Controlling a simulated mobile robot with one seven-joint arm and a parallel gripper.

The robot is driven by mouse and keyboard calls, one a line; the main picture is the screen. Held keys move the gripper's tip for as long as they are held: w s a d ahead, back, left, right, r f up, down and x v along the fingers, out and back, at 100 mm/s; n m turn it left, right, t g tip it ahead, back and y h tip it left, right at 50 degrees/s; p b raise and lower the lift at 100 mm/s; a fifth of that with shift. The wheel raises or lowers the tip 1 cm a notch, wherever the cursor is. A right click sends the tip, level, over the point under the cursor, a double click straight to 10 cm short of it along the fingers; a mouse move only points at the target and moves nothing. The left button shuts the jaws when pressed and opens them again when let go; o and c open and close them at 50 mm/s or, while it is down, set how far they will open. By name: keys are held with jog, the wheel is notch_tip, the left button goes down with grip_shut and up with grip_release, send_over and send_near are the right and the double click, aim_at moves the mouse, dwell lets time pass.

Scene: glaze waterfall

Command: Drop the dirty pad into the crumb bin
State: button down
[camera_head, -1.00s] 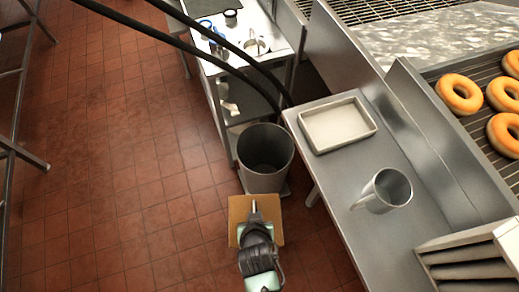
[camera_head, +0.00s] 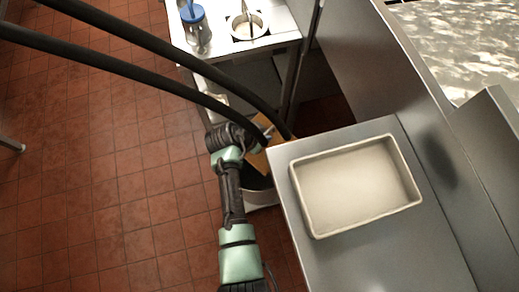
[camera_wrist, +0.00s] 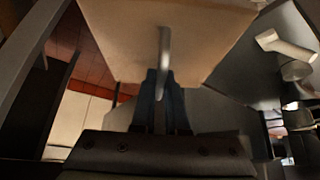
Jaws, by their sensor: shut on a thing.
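The dirty pad (camera_head: 257,160) is a flat tan-brown square, partly hidden behind my wrist and the black hoses in the head view. In the wrist view the pad (camera_wrist: 115,35) fills the top middle, with a pale upright grip or ridge on it. My gripper (camera_wrist: 164,88) is shut on the pad at this part; in the head view its tip (camera_head: 267,133) is largely hidden.
A steel table (camera_head: 340,265) with a shallow pale tray (camera_head: 355,185) stands right of the bin. A work stand at the back holds a blue-lidded jar (camera_head: 196,28) and a round pot (camera_head: 247,24). Black hoses (camera_head: 150,70) cross above. Tiled floor (camera_head: 100,200) is open at left.

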jog(key=shift+a+f+b, duration=0.1)
jog(key=shift+f+b, duration=2.15)
jog(key=shift+f, duration=0.45)
jog(key=c, duration=0.8)
grip_release()
jog(key=shift+c, duration=0.2)
jog(key=p+v, duration=0.3)
jog(key=v, duration=0.9)
jog(key=shift+r+p, duration=0.1)
jog(key=shift+p, duration=0.3)
jog(key=shift+s+a+r, duration=0.15)
jog(key=shift+s+r, duration=0.05)
jog(key=shift+r, duration=0.15)
